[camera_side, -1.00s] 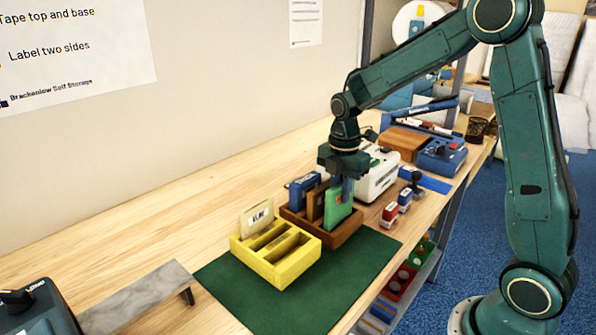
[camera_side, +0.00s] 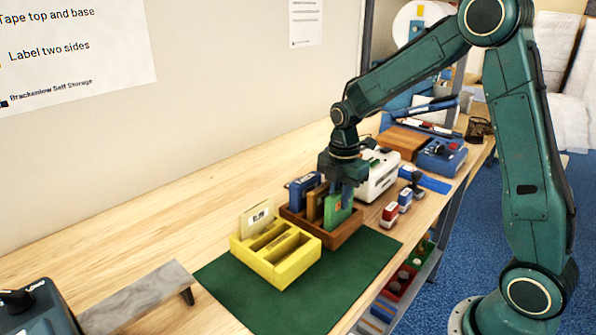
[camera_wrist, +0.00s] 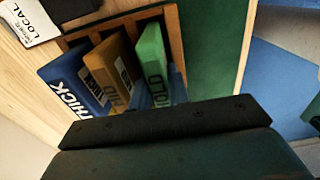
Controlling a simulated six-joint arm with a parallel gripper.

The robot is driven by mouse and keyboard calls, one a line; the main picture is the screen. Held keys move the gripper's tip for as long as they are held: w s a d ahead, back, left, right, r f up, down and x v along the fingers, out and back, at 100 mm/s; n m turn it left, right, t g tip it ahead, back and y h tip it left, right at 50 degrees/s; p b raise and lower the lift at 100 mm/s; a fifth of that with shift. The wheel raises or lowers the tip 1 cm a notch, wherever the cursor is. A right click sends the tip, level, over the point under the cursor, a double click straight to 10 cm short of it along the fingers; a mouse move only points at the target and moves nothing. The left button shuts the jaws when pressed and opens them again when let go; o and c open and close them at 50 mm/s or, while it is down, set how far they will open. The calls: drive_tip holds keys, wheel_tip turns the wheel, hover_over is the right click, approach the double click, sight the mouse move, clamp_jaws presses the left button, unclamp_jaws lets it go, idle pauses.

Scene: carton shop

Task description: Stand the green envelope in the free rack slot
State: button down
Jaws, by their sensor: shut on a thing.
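The green envelope (camera_side: 336,212) stands upright in the slot of the brown wooden rack (camera_side: 347,236) nearest the mat's right side. My gripper (camera_side: 347,194) is above it, with its jaws shut on its upper part. The green envelope also shows in the wrist view (camera_wrist: 152,55), partly covered by a bluish finger. Beside it in the same rack stand a brown envelope (camera_side: 315,203) and a blue envelope (camera_side: 302,190). The wrist view shows them as the brown one (camera_wrist: 112,65) marked MID and the blue one (camera_wrist: 72,80) marked THICK. How deep the green envelope sits is hard to tell.
A yellow rack (camera_side: 283,272) stands in front on the green mat (camera_side: 345,285), with a cream card (camera_side: 257,217) at its back and open slots. A white device (camera_side: 383,172) and stamps (camera_side: 390,215) are close to the right. The mat's front is clear.

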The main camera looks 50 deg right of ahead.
drive_tip(key=c, duration=1.3)
unclamp_jaws()
drive_tip(key=shift+r, duration=0.15)
drive_tip(key=shift+r, duration=2.85)
drive_tip(key=shift+s+r, duration=0.1)
